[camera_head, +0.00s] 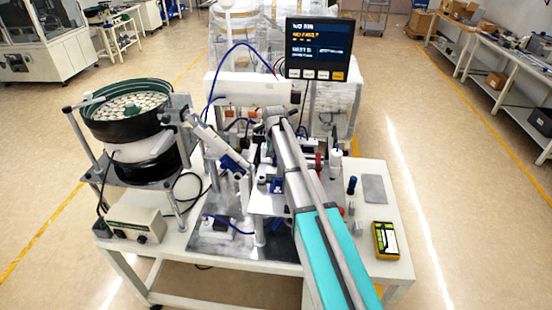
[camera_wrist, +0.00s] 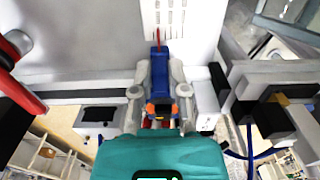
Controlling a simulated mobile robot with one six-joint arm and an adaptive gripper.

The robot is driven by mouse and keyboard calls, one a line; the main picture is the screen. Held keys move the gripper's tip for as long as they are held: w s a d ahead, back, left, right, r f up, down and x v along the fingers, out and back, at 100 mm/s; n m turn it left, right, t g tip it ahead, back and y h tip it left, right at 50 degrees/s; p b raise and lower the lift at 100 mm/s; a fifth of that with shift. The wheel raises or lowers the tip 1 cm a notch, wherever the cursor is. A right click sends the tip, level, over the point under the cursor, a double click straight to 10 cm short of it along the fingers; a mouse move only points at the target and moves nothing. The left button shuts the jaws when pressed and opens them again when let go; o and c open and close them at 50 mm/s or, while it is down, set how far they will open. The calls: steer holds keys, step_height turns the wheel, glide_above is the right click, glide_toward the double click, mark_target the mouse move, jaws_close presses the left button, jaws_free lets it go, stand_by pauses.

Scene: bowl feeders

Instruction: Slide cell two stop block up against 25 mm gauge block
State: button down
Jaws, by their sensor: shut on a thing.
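In the wrist view my gripper (camera_wrist: 160,78) is shut on a blue block (camera_wrist: 160,62) with a thin red pointer at its far end; it looks like the stop block. The grey fingers stand on either side of it. A small orange part (camera_wrist: 151,108) shows between the fingers, nearer the camera. The pointer reaches toward a white plate with printed scale marks (camera_wrist: 172,15). I cannot make out the 25 mm gauge block for certain. In the head view my arm covers the gripper and the block.
Grey rails (camera_wrist: 268,78) lie right of the gripper, with a dark clamp-like part. A red bar (camera_wrist: 20,85) is at left. In the head view the bowl feeder (camera_head: 125,110) stands at left, a display (camera_head: 316,50) behind, and a yellow handheld device (camera_head: 385,240) at right.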

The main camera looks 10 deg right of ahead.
steer(key=shift+w+a, duration=0.3)
steer(key=shift+a, duration=0.6)
steer(key=c, duration=0.7)
jaws_free()
steer(key=shift+a, duration=0.1)
steer(key=shift+o, duration=0.3)
steer(key=shift+r, duration=0.1)
